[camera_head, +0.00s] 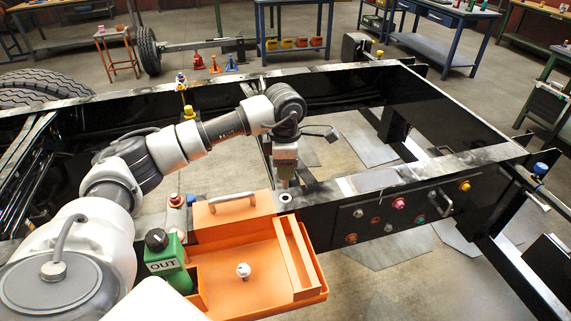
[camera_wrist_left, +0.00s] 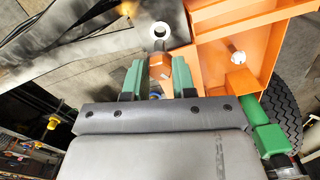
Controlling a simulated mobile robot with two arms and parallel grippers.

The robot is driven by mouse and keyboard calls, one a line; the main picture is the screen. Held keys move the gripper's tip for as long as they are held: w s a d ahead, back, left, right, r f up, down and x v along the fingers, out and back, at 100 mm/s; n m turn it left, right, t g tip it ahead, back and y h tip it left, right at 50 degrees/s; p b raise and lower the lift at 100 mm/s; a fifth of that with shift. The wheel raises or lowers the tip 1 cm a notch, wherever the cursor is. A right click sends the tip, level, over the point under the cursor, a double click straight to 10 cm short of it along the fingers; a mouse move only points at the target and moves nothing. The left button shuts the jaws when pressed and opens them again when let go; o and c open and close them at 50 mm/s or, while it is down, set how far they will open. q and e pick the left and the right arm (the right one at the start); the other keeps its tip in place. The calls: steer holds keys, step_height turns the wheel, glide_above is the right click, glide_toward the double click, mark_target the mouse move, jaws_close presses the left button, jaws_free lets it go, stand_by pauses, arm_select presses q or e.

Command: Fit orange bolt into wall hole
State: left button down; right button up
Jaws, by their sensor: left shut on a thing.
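My left gripper (camera_head: 286,183) points down just above the chassis rail beside the orange tray. In the left wrist view, its green fingers (camera_wrist_left: 158,82) are shut on an orange-brown piece, which looks like the orange bolt (camera_wrist_left: 160,66). The black chassis wall (camera_head: 405,212) to the right carries several coloured bolt heads. My right gripper is out of view.
The orange tray (camera_head: 215,272) has a handle and holds a white bolt (camera_head: 243,270). A green box marked OUT (camera_head: 165,262) stands at its left. A blue-topped bolt (camera_head: 540,169) stands at the far right.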

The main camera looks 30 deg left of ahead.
mark_target(286, 189)
arm_select(q)
step_height(286, 189, down, 2)
steer(key=shift+f+b, duration=0.1)
steer(key=shift+b, duration=0.45)
stand_by(1.5)
steer(key=shift+f+b, duration=1.75)
steer(key=shift+f, duration=0.25)
steer(key=shift+d+f, duration=0.1)
steer(key=shift+f, duration=0.05)
